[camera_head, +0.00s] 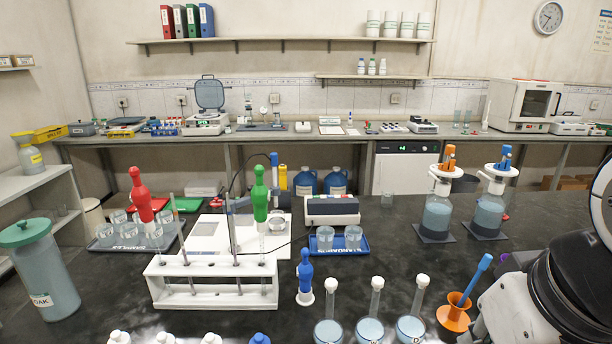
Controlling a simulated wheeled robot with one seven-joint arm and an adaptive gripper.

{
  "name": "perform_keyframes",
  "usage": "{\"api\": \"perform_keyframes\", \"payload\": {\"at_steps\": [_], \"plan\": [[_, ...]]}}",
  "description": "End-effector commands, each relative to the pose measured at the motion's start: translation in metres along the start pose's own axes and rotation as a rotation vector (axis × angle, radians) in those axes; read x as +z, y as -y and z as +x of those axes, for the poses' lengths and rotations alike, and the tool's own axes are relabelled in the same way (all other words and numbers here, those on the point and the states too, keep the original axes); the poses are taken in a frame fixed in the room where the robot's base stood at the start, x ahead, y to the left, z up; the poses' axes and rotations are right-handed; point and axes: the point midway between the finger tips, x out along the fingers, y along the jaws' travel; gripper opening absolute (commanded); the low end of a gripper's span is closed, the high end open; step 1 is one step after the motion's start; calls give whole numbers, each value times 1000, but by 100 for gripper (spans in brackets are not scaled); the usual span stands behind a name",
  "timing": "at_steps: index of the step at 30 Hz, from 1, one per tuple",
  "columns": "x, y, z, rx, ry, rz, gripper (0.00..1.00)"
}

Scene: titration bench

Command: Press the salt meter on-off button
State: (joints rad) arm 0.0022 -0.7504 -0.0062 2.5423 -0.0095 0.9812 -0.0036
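A white bench meter (332,210) with a dark top panel stands on the black bench, right of centre. It looks like the salt meter, but I cannot read a label on it. Parts of my arm fill the lower right corner, well to the right of the meter. My gripper's fingertips are not visible.
A blue tray with beakers (336,251) sits before the meter. Dispenser bottles (437,215) stand right. Some bare bench lies between the meter and these bottles.

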Motion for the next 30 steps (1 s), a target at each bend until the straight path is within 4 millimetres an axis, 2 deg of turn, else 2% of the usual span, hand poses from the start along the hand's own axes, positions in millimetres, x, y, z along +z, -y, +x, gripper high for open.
{"api": "perform_keyframes", "payload": {"at_steps": [5, 8, 18, 21, 25, 30], "plan": [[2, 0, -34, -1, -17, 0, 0], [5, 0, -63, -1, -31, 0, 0], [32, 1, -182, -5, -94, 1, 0], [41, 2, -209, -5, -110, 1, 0], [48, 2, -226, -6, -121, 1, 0], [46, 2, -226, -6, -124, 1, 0]]}}
